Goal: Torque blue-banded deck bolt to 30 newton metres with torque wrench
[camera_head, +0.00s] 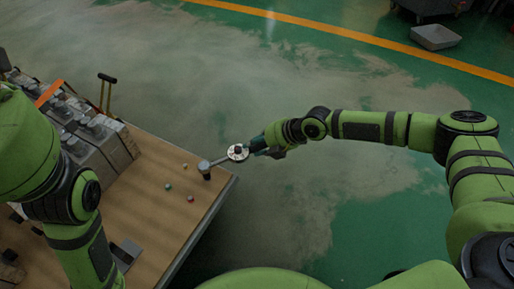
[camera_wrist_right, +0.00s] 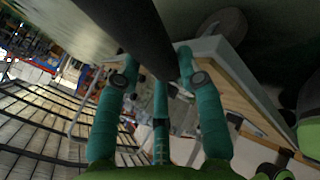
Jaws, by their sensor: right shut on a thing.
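The torque wrench shows in the head view as a short bar with a round pale dial (camera_head: 238,152). Its head end sits over a grey cylindrical post (camera_head: 205,170) near the right corner of the wooden deck (camera_head: 150,215). My right gripper (camera_head: 262,146) is shut on the wrench's handle end, beyond the deck edge. In the right wrist view, a dark shaft (camera_wrist_right: 135,32) runs between the teal fingers of my right gripper (camera_wrist_right: 160,76). No blue band can be made out; the wrench head may hide it. My left arm is at the left, its gripper out of frame.
A small green piece (camera_head: 168,187) and a small red piece (camera_head: 190,198) stand on the deck. Grey valve blocks (camera_head: 95,140) line its left side, with an orange strap. The floor right of the deck is clear. A grey tray (camera_head: 435,37) lies far off.

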